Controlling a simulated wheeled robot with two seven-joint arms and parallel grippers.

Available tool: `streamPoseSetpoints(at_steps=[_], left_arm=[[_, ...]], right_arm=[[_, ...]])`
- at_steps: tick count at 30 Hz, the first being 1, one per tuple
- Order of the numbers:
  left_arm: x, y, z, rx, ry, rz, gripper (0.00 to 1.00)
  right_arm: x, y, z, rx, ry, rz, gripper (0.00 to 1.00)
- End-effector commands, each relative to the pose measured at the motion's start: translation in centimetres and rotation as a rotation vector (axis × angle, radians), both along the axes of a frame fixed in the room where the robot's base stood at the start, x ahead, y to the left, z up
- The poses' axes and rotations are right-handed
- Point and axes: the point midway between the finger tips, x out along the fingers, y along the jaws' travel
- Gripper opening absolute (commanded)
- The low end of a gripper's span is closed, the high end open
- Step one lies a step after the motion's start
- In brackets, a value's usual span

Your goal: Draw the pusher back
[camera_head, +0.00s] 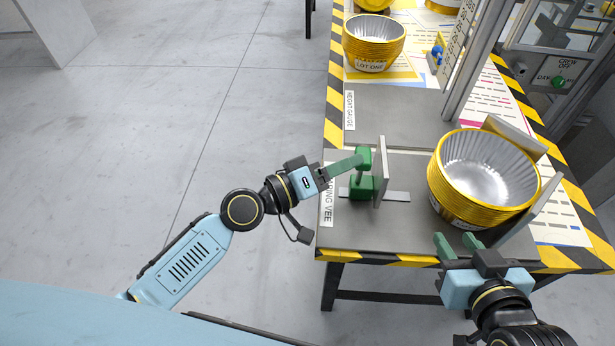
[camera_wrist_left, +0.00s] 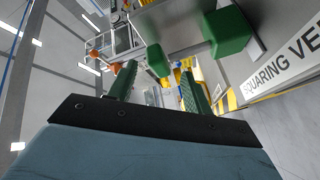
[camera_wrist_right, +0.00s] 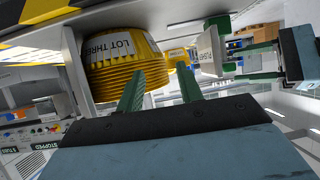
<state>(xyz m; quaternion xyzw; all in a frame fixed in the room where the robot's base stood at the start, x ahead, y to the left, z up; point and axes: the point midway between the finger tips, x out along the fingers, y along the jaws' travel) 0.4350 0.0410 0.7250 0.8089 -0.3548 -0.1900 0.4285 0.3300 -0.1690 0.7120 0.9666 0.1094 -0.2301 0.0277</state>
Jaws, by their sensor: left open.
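The pusher is an upright grey plate (camera_head: 380,172) with a green handle (camera_head: 363,187) on its left side, standing on a flat metal strip at the squaring vee station. The handle also shows in the left wrist view (camera_wrist_left: 228,32). My left gripper (camera_head: 350,164) is open at the handle's upper knob, which appears between its fingers in the left wrist view (camera_wrist_left: 157,58); contact is unclear. A stack of yellow-rimmed foil cups (camera_head: 485,175) stands to the pusher's right, between it and the angled vee plates (camera_head: 530,210). My right gripper (camera_head: 459,245) is open and empty, just in front of the stack.
The "SQUARING VEE" label (camera_head: 328,203) lies along the table's left edge. A hazard-striped border (camera_head: 385,259) runs along the table. A grey post (camera_head: 478,60) stands behind the station. Another cup stack (camera_head: 373,42) is further back. Open floor (camera_head: 130,130) lies left.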

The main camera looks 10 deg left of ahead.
Motion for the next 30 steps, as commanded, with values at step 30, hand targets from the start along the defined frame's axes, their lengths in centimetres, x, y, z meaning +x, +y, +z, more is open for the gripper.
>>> streamPoseSetpoints(at_steps=[30], left_arm=[[-6.3,6.8,-0.1,0.002,0.003,-0.003,0.5]], right_arm=[[2.1,2.0,6.8,0.119,-0.42,0.032,0.36]])
